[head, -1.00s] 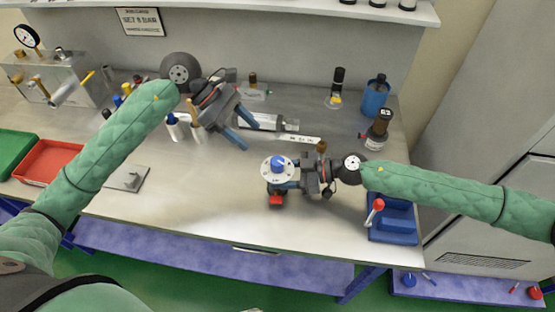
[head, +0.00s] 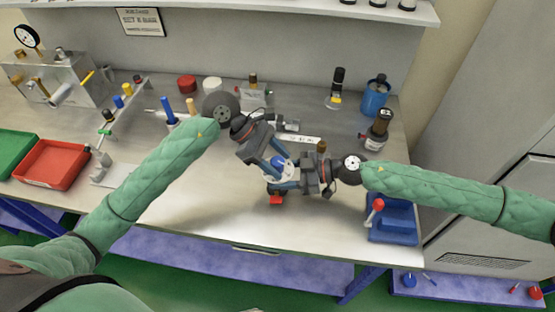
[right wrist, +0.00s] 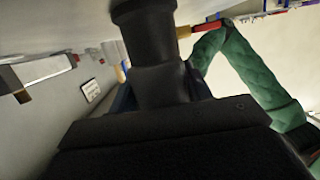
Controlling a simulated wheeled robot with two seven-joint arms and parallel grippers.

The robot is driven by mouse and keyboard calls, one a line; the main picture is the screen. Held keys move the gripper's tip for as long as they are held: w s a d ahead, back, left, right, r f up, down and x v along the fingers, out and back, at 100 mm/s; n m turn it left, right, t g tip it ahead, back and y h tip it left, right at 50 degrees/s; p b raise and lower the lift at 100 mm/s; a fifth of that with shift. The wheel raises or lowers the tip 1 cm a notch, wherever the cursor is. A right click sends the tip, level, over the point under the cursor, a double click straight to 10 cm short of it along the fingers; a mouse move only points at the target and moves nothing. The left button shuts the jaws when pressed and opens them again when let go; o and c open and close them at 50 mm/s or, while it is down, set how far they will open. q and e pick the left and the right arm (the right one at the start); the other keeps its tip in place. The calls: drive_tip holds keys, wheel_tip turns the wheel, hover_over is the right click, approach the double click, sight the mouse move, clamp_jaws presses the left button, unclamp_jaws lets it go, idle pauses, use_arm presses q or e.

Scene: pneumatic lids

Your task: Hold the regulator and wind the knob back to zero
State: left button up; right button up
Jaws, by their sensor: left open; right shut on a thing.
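The regulator (head: 276,199) is above the front middle of the bench, with a white dial, a blue knob (head: 278,161) on top and a red part below. My right gripper (head: 287,177) is shut on its body from the right. My left gripper (head: 276,169) is open, its blue fingers pointing down around or just above the knob. It partly hides the dial, and I cannot tell whether the fingers touch the knob. The right wrist view shows mostly a dark gripper body, with my green left arm beyond.
A blue vise-like block with a red-tipped lever (head: 377,205) stands at the right front. A dark bottle-like unit (head: 378,130) and a blue cup (head: 375,97) stand behind it. A red tray (head: 52,163) lies at the left. The front middle bench is clear.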

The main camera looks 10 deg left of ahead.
use_arm(q)
drive_tip(key=shift+f, duration=0.1)
use_arm(e)
drive_tip(key=shift+f, duration=0.1)
use_arm(q)
drive_tip(key=c, duration=1)
use_arm(e)
drive_tip(key=shift+s, duration=0.1)
use_arm(q)
drive_tip(key=shift+n, duration=0.3)
drive_tip(key=n+t, duration=0.5)
drive_tip(key=shift+n+y, duration=0.3)
drive_tip(key=n+t+y, duration=0.1)
drive_tip(key=n, duration=0.1)
drive_tip(key=n+t+y, duration=0.1)
drive_tip(key=n+t, duration=0.1)
drive_tip(key=n, duration=0.1)
drive_tip(key=shift+n, duration=0.3)
drive_tip(key=shift+y, duration=0.3)
drive_tip(key=o, duration=1)
